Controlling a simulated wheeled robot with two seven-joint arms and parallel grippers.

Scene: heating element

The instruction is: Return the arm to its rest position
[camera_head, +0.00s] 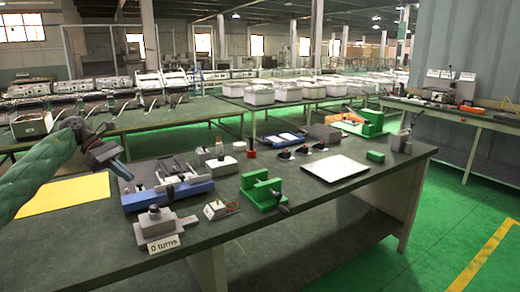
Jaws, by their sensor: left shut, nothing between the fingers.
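My left arm comes in from the left edge in a green patterned cover. My left gripper (117,160) is shut and empty, held above the workbench (290,215) near a yellow sheet. It is left of a blue-based fixture (165,193) and looks apart from it, though the gap is hard to judge. My right gripper is not in view.
The yellow sheet (65,195) lies at the left. A grey block device (157,226) and a green clamp (262,190) stand near the front edge. A white plate (335,168) and a small green block (375,156) lie at the right. The bench's front right is clear.

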